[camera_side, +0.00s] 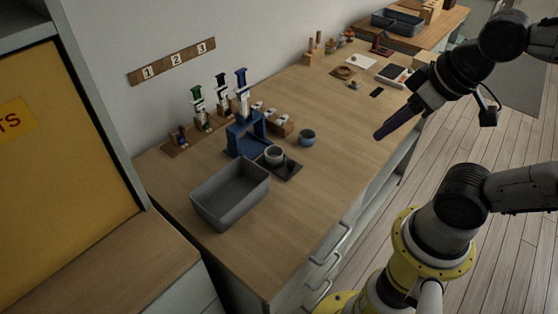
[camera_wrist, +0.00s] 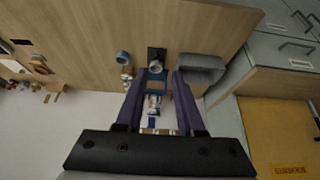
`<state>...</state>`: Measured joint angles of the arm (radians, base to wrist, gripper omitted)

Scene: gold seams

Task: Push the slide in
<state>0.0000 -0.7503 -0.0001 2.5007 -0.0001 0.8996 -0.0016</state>
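A blue stand (camera_side: 238,146) is on the wooden table near the wall, with a blue-topped upright piece (camera_side: 242,80) above or behind it. I cannot tell which part is the slide. A dark plate (camera_side: 292,171) with a grey cup (camera_side: 274,155) is in front of the stand. The stand also shows between my fingers in the wrist view (camera_wrist: 157,85). My gripper (camera_side: 381,134) is high to the right of the stand, well apart from it. In the wrist view its two purple fingers (camera_wrist: 159,73) are spread, with nothing held.
A grey bin (camera_side: 230,215) is at the front left of the stand. A blue-grey cup (camera_side: 307,138) is to the right. The table's front middle is clear. A numbered board (camera_side: 172,62) is on the wall.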

